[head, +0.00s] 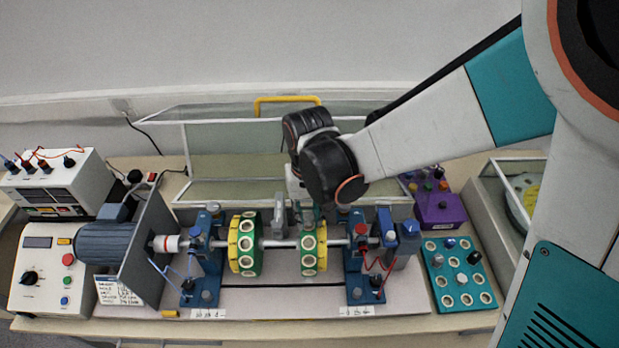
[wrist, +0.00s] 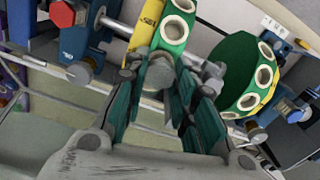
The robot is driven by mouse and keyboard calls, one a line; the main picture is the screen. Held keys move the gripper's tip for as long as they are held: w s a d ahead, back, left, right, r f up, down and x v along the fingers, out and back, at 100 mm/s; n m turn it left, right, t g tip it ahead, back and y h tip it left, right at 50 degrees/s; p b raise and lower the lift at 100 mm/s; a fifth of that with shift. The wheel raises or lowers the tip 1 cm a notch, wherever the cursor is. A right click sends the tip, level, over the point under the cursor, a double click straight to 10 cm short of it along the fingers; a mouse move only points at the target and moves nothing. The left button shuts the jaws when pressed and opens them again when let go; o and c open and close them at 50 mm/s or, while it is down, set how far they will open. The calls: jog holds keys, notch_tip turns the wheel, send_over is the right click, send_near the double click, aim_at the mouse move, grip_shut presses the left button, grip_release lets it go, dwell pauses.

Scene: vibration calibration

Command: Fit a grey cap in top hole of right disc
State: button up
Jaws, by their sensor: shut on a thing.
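The right disc (head: 313,256), green with a yellow face and white-rimmed holes, sits on the horizontal shaft. The left disc (head: 245,250) is on the same shaft. My gripper (head: 297,214) is just above the shaft, close to the top of the right disc. In the wrist view, my gripper (wrist: 158,92) is shut on a grey cap (wrist: 159,73). The cap is right by the rim of the right disc (wrist: 173,29); I cannot tell whether it touches or enters a hole. The left disc (wrist: 243,68) shows beyond it. The cap is hidden in the head view.
Blue bearing supports (head: 207,250) and (head: 357,265) flank the discs. A motor (head: 105,242) stands at left. A teal tray (head: 436,259) with round sockets lies at right, near a purple box (head: 437,210). A clear guard with a yellow handle (head: 288,99) rises behind.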

jog(key=shift+f+b, duration=0.85)
jog(key=shift+f, duration=0.1)
dwell(0.5)
jog(key=o, duration=0.7)
jog(key=shift+r, duration=0.1)
